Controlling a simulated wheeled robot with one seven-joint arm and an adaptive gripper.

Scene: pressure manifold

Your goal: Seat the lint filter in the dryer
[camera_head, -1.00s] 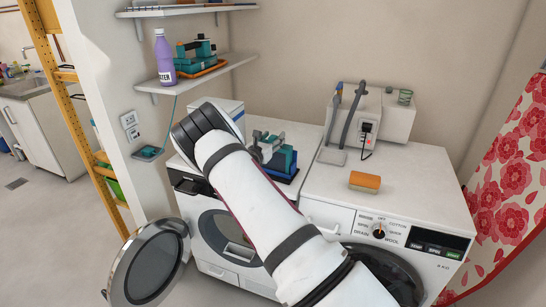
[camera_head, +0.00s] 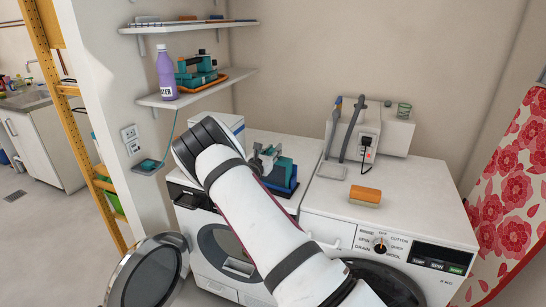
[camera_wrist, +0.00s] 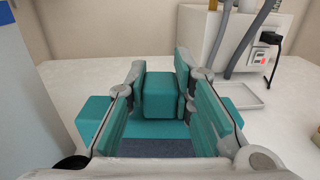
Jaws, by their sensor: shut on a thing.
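The lint filter (camera_head: 284,171) has a teal upper part with a block-shaped handle and a dark blue part below. My gripper (camera_head: 264,158) is shut on the handle at the top of the left machine. In the wrist view the teal handle (camera_wrist: 160,97) sits between the fingertips of my gripper (camera_wrist: 160,84), above a wide teal flange and a dark mesh-like strip. The dryer appears to be the left white machine (camera_head: 225,240), with its round door (camera_head: 150,277) swung open. My arm hides part of its front. I cannot tell whether the filter is in a slot or above it.
The right machine (camera_head: 425,205) carries an orange sponge (camera_head: 365,195) and a grey-white box (camera_head: 360,135) with hoses and a plug. A wall shelf (camera_head: 205,92) at the left holds a purple bottle (camera_head: 167,73). A floral curtain (camera_head: 510,170) hangs at the right.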

